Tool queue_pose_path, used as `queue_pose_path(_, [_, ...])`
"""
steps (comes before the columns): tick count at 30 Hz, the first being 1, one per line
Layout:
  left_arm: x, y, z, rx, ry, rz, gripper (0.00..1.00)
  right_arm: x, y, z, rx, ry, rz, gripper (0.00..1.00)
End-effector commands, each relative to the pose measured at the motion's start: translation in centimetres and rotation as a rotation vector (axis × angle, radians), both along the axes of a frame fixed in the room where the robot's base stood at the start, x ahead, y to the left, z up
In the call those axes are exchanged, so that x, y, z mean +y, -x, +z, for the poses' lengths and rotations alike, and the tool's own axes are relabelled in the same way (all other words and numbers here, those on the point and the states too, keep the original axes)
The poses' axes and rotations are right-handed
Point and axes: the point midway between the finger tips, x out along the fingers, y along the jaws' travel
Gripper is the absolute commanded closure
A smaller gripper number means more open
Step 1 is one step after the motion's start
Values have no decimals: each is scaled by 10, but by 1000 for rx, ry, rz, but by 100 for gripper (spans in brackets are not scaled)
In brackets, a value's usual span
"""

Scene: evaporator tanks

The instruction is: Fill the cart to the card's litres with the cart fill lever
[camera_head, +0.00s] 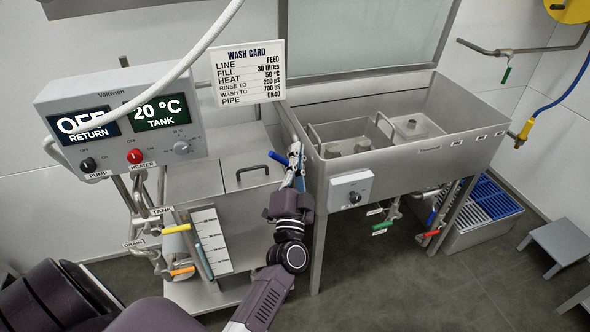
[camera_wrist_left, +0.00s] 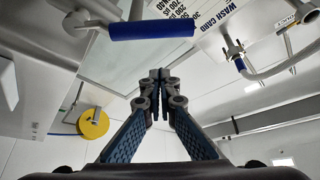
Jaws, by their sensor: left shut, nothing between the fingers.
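The wash card (camera_head: 248,72) on the wall reads FEED, fill 30 litres, heat 50 °C. A blue-handled lever (camera_head: 279,157) sticks out between the cart tank (camera_head: 240,185) and the sink; I see no readable label on it. My left gripper (camera_head: 297,152) is shut and empty at the right end of the blue handle. In the left wrist view the blue handle (camera_wrist_left: 152,25) lies across the top, apart from the closed fingertips (camera_wrist_left: 158,75). The cart's level scale (camera_head: 211,240) stands at its front; its level is too small to read. My right gripper is not in view.
The control box (camera_head: 122,118) shows OFF return and 20 °C tank. A yellow TANK lever (camera_head: 176,229) and an orange lever (camera_head: 182,271) sit low on the cart. A steel sink (camera_head: 400,145) stands right, with green (camera_head: 380,233) and red (camera_head: 431,234) levers beneath.

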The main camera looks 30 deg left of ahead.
Motion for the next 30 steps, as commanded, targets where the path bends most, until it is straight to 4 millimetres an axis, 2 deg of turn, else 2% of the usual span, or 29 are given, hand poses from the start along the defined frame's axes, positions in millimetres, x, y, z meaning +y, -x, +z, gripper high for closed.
queue_pose_path(3, [11, 9, -16, 4, -5, 0, 100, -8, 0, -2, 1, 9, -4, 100])
queue_pose_path(9, [21, 16, -27, 2, -3, 0, 100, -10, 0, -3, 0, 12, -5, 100])
queue_pose_path(23, [23, 18, -29, -1, 1, 0, 100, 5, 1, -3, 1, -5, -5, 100])
queue_pose_path(30, [26, 20, -34, -37, 32, 1, 100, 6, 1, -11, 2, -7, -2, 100])
